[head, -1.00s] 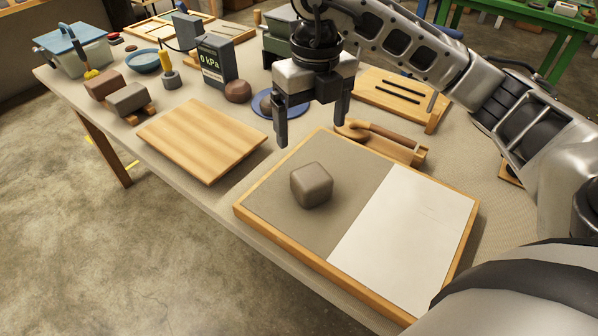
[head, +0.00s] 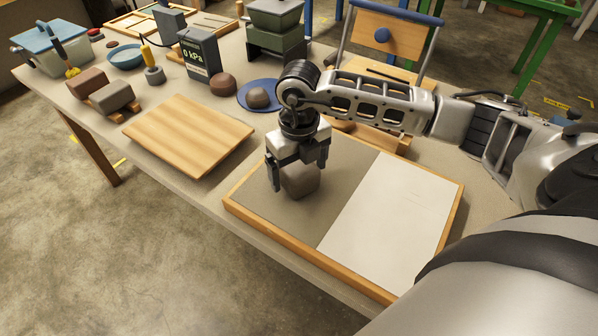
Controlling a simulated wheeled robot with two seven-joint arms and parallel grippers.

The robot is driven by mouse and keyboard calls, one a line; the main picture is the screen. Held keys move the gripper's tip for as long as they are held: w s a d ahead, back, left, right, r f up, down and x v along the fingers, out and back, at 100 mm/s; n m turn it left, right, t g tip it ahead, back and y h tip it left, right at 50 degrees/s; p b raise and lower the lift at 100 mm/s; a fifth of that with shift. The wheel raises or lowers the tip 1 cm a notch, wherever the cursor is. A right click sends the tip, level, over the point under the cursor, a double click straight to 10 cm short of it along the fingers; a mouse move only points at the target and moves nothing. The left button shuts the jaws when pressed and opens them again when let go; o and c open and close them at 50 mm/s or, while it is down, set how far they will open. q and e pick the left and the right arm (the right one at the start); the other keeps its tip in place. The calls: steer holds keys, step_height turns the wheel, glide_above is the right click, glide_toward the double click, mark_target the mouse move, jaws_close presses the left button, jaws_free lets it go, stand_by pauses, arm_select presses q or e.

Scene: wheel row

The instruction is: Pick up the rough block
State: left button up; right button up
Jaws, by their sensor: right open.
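The block (head: 300,183) is a grey-brown cube with rounded edges. It sits on the grey-brown half of a wood-framed tray (head: 297,257). My right gripper (head: 298,185) points down over the block, with its dark fingers on either side of it. The fingers are open, and I cannot tell whether either one touches the block. The gripper hides the block's top. My left gripper is not in view.
The tray's right half is a white panel (head: 393,213). A bare wooden board (head: 188,133) lies to the left. Behind are a blue plate (head: 243,97) with a brown lump, a "0 kPa" box (head: 201,57) and two blocks (head: 114,97) on a wooden rest.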

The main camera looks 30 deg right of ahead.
steer(key=shift+f, duration=0.6)
steer(key=c, duration=1.4)
steer(key=shift+r, duration=0.1)
steer(key=shift+c, duration=0.5)
steer(key=shift+r, duration=0.1)
